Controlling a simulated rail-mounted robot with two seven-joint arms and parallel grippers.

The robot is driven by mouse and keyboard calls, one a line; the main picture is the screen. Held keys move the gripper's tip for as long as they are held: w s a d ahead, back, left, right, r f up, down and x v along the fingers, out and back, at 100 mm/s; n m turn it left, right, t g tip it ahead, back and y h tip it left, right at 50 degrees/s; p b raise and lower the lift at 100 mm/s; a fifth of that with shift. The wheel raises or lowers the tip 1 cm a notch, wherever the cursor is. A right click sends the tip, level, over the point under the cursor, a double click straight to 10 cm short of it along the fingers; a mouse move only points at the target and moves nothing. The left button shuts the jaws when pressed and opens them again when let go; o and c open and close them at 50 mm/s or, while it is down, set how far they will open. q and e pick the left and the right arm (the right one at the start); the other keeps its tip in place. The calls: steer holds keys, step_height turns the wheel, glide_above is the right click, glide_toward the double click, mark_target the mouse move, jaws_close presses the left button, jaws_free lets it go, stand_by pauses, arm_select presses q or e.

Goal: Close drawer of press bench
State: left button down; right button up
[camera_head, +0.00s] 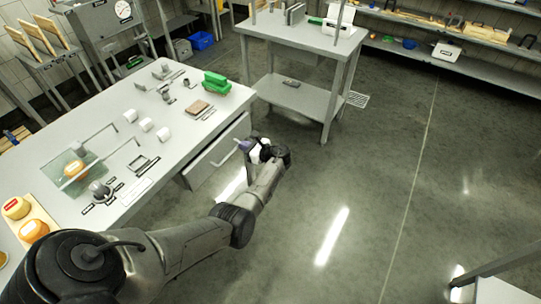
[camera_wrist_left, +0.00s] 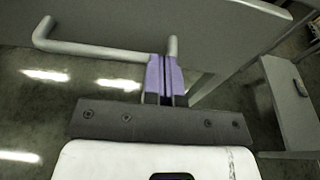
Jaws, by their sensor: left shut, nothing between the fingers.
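The press bench (camera_head: 60,140) is a long light-grey table on the left in the head view. Its grey drawer (camera_head: 212,160) is under the right edge, its front standing out a little from under the top. The bar handle (camera_head: 224,157) is on that front; it also shows in the left wrist view (camera_wrist_left: 95,50). My left gripper (camera_head: 243,146) is at the drawer front, beside the handle's end. In the left wrist view its purple fingers (camera_wrist_left: 165,75) are shut together with nothing between them, overlapping the handle's right end; I cannot tell whether they touch. My right gripper is out of view.
Green blocks (camera_head: 216,82), white cubes (camera_head: 147,124) and cheese wheels (camera_head: 33,229) are on the bench top. A second grey table (camera_head: 305,36) stands behind the drawer.

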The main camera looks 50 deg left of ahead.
arm_select(q)
steer(key=p+v, duration=0.2)
steer(key=v, duration=1.1)
steer(key=shift+w+d, duration=0.15)
steer(key=shift+d, duration=0.2)
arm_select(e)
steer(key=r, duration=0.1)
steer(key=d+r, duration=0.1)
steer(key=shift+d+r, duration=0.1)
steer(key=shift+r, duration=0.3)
